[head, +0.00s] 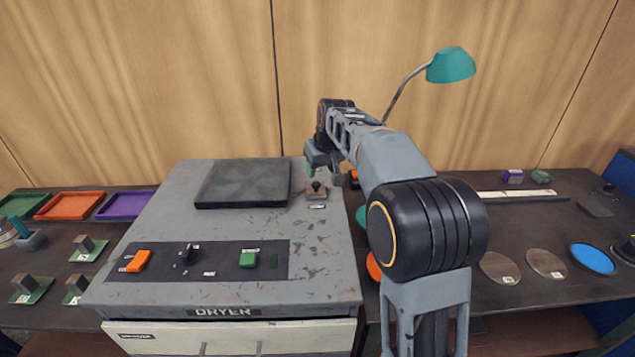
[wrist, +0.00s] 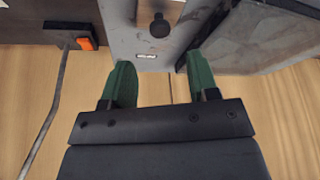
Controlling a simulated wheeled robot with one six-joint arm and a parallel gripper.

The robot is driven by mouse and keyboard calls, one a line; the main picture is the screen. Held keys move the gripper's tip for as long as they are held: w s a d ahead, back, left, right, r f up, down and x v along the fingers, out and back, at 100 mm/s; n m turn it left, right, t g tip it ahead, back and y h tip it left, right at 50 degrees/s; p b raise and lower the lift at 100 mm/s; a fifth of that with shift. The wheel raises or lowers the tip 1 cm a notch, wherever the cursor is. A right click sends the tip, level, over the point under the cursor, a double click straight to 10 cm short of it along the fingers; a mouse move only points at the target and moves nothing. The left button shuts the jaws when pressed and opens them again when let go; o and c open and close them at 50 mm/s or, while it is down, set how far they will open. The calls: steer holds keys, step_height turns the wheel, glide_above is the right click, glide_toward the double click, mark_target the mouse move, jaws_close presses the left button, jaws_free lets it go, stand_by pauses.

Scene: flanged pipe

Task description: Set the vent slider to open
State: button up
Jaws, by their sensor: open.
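The grey dryer (head: 230,295) stands in front of me. A small dark knob on a brownish plate, which looks like the vent slider (head: 317,187), sits at the right of its top, with a small white label in front of it. The label is too small to read. In the wrist view the slider knob (wrist: 160,27) is at the top centre, beyond the fingertips. My gripper (head: 322,170) is above and just behind the knob in the head view. Its green fingers (wrist: 161,70) are apart with nothing between them, and they do not appear to touch the knob.
A dark square lid (head: 243,183) lies left of the slider. A front panel (head: 205,261) carries an orange switch, a dark knob and a green switch. A teal lamp (head: 450,65) rises behind my arm. Coloured trays (head: 70,206) stand on the left bench.

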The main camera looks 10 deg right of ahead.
mark_target(316, 183)
steer(key=shift+x, duration=3.45)
steer(key=shift+c, duration=0.2)
jaws_close()
